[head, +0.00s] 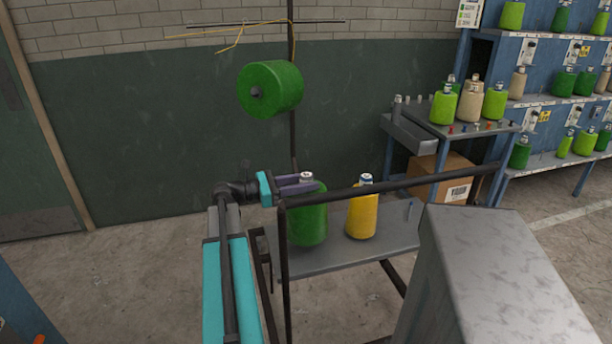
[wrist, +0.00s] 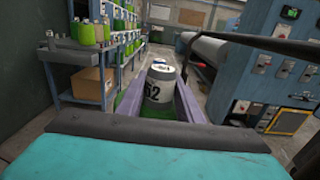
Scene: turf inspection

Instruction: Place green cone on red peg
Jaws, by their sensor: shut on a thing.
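A green cone (head: 308,222) with a pale tube top is at the left end of a grey shelf (head: 335,260). I cannot tell whether its base touches the shelf. My gripper (head: 304,183) is closed around the tube top from the left. In the wrist view, the tube (wrist: 158,88), marked 62, sits between my gripper's purple fingers (wrist: 160,100), with green yarn below it. Small coloured pegs, some reddish (head: 452,129), line the front of a side table at the right; they are too small to tell which is the red peg.
A yellow cone (head: 361,215) stands right of the green cone. A dark rail (head: 390,187) runs above the shelf, and a grey metal housing (head: 480,275) stands at front right. A green spool (head: 275,88) hangs by a post. Racks (head: 560,95) of cones stand behind right.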

